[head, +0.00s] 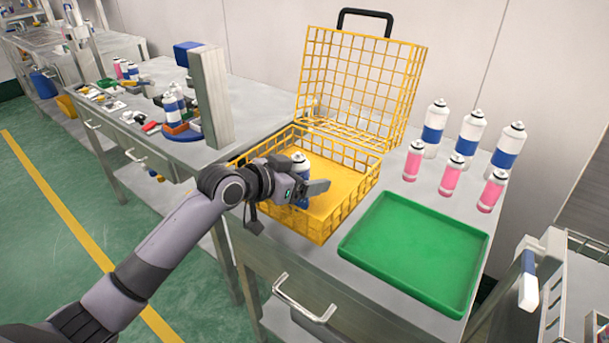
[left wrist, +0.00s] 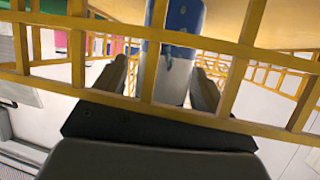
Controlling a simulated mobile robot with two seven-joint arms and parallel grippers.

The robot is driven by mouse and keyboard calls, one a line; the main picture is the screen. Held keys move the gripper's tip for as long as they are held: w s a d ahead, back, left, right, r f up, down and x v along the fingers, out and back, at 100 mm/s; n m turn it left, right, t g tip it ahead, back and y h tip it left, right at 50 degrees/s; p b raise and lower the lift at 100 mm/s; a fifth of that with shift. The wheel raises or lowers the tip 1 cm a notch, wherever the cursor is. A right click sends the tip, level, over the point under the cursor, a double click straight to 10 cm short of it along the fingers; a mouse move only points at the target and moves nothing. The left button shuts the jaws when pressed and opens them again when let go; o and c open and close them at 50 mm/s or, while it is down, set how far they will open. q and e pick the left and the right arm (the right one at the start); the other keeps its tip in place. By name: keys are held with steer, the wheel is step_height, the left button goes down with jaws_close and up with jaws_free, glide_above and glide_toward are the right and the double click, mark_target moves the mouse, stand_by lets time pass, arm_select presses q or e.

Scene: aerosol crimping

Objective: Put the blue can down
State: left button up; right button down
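The blue can (head: 300,160) is white at the top with a blue band lower down. It stands roughly upright inside the yellow wire basket (head: 318,232), near its front left corner. My left gripper (head: 308,188) reaches over the basket's front left side and hides the can's middle. In the left wrist view, the can (left wrist: 178,60) is between the two fingers of my left gripper (left wrist: 163,85), with a narrow gap at the left finger. Basket bars cross in front of it. Contact at the right finger and under the base is hard to see. My right gripper is not in view.
The basket's lid (head: 362,85) is raised behind it. A green tray (head: 415,250) lies empty to the right. White-and-blue cans (head: 433,135) and pink cans (head: 452,178) stand behind the tray. A grey post (head: 211,98) rises on the left table.

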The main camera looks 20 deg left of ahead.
arm_select(q)
steer(key=shift+r, duration=0.2)
steer(key=v, duration=1.2)
steer(key=s+d+f+n+g+y, duration=0.1)
steer(key=s+d+f+g+y, duration=0.2)
steer(key=s+f, duration=0.9)
steer(key=s+a+f+n+g+y, duration=0.2)
steer(key=s+f+g, duration=0.15)
steer(key=s, duration=0.35)
steer(key=s+a+f+n+g+y, duration=0.1)
steer(key=s+a+f+g+y, duration=0.1)
steer(key=s+f, duration=0.35)
steer(key=w+d+f+t+h+p, duration=0.1)
steer(key=w+d+f+t+h, duration=0.1)
steer(key=w+f+t, duration=0.2)
steer(key=shift+w+d+f+t+p, duration=0.3)
steer(key=shift+f+t, duration=0.8)
steer(key=shift+t, duration=0.55)
